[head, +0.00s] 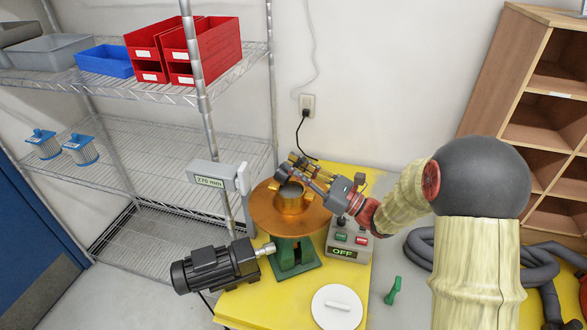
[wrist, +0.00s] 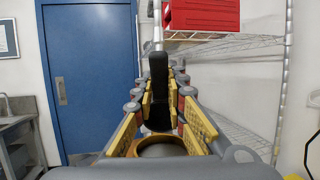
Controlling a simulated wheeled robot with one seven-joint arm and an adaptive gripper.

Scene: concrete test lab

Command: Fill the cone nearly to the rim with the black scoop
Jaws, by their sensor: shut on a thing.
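The brass cone (head: 291,204) stands on the round orange-brown disc (head: 258,216) of a green-footed flow table. Its open top faces up and looks grey inside; I cannot tell the fill level. My gripper (head: 299,168) is just above and behind the cone, reaching in from the right. In the wrist view, my gripper (wrist: 160,100) is shut on the black scoop (wrist: 159,78), whose dark upright handle shows between the yellow finger pads. The scoop's bowl is not clearly visible. The cone's brass rim (wrist: 183,143) shows below the fingers.
A gauge reading 270 mm (head: 211,181) stands left of the disc, and a dark motor (head: 215,265) is in front of it. A control box reading OFF (head: 347,241) stands close on the right. A white round plate (head: 338,318) and a green tool (head: 393,290) lie nearer.

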